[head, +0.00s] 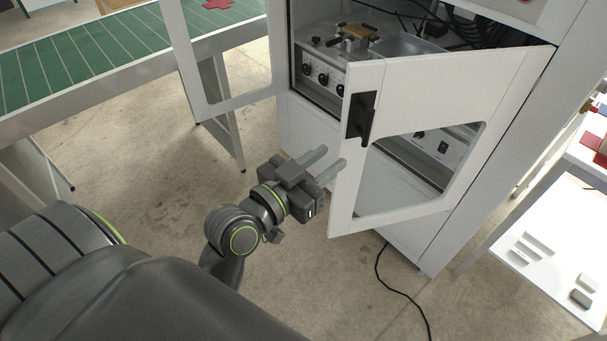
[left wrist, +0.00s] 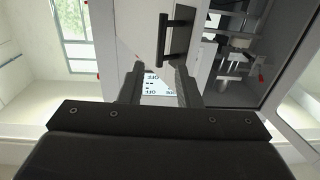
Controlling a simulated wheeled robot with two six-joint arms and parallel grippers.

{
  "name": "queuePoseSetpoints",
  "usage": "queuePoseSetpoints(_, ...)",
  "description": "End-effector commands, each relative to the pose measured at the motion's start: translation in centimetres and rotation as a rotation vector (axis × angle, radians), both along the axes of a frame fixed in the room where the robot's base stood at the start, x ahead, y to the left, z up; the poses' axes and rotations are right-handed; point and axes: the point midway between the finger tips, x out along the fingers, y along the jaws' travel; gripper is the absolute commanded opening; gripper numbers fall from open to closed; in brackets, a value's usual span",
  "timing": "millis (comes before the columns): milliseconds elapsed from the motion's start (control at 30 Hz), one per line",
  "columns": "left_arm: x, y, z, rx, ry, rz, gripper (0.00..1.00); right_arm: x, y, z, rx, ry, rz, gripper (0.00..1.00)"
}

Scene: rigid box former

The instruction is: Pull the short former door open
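The white former door (head: 445,82), with a large window and a black handle (head: 361,118), stands partly open, swung out from the cabinet on its right side. In the left wrist view the door (left wrist: 135,35) and its black handle (left wrist: 177,38) show just beyond the fingers. My left gripper (head: 330,161) is beside the door's free edge, below the handle. Its two fingers are apart with nothing seen between them, also in the left wrist view (left wrist: 158,72). I cannot tell whether a finger touches the door. My right gripper is not in view.
The white cabinet (head: 310,128) holds knobs and machinery. Another windowed white door (head: 185,50) stands open at its left. A green conveyor (head: 85,55) is at upper left. A white table (head: 560,262) with small blocks is at right. A black cable (head: 395,292) lies on the floor.

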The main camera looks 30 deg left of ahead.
Motion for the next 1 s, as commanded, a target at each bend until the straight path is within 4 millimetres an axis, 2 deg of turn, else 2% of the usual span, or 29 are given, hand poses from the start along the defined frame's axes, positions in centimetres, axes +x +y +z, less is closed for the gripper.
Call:
queuePoseSetpoints(33, -0.6, 0.2, 0.5, -0.001, 0.005, 0.001, 0.3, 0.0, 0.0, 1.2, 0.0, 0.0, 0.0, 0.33)
queuePoseSetpoints(100, -1.4, 0.4, 0.5, -0.001, 0.005, 0.002, 0.3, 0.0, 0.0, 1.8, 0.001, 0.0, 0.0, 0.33)
queuePoseSetpoints(400, -4.1, 1.1, 0.3, 0.001, 0.002, 0.001, 0.3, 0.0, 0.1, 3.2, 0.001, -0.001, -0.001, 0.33)
queuePoseSetpoints(867, -4.7, 1.3, 0.2, 0.0, -0.001, 0.003, 0.3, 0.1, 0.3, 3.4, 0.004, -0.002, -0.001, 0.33)
queuePoseSetpoints(1000, -4.5, 1.0, -0.7, -0.023, 0.012, -0.025, 0.12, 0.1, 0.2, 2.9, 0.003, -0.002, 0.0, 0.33)
